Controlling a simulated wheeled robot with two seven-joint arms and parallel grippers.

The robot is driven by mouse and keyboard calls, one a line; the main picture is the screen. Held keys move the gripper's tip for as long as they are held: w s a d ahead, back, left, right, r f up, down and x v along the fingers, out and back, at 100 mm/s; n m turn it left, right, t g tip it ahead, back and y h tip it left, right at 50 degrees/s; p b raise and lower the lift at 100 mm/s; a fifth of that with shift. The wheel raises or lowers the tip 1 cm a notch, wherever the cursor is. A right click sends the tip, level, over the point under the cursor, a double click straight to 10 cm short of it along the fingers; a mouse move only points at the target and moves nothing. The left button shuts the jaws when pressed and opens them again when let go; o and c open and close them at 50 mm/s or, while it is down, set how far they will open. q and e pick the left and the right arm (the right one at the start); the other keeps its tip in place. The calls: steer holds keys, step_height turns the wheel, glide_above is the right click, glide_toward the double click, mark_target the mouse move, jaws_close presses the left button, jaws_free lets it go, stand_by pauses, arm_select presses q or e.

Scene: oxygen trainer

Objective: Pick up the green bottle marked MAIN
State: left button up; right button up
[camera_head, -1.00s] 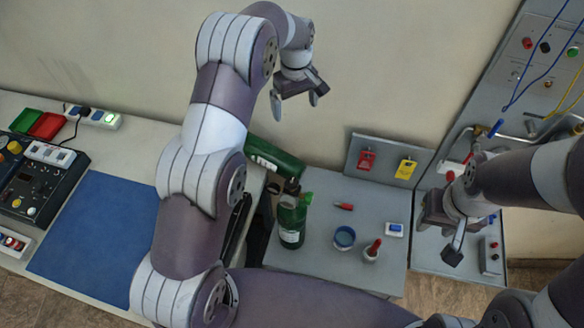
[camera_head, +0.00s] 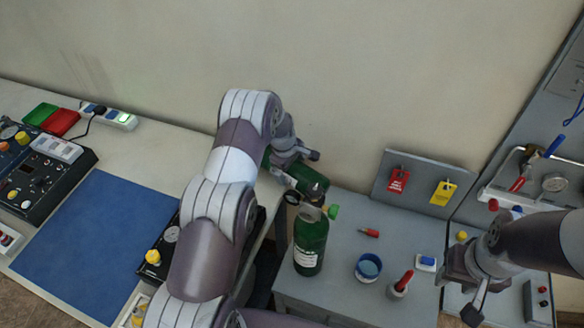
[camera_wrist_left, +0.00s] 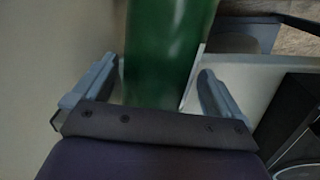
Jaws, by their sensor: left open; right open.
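An upright green bottle (camera_head: 310,237) with a white label and a valve on top stands at the left of the grey bench in the head view. A second green bottle (camera_head: 312,181) lies behind it, partly hidden by my left arm. I cannot read MAIN on either. My left gripper (camera_head: 299,168) is open at the lying bottle. In the left wrist view, a green bottle body (camera_wrist_left: 165,50) lies between the two open fingers; I cannot tell whether they touch it. My right gripper (camera_head: 480,297) is open and empty over the right side of the bench.
The grey bench (camera_head: 340,290) holds a blue-rimmed cup (camera_head: 368,267), a red-topped item (camera_head: 400,284) and a small red piece (camera_head: 369,232). Red (camera_head: 397,180) and yellow (camera_head: 443,192) tags hang on a back panel. A blue mat (camera_head: 95,245) lies left.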

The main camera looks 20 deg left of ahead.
arm_select(q)
steer(key=shift+x, duration=1.3)
steer(key=c, duration=1.7)
steer(key=shift+w+a+r, duration=0.1)
steer(key=shift+w+r, duration=0.1)
steer(key=shift+w, duration=0.05)
steer(key=shift+c, duration=0.4)
steer(key=shift+r, duration=0.1)
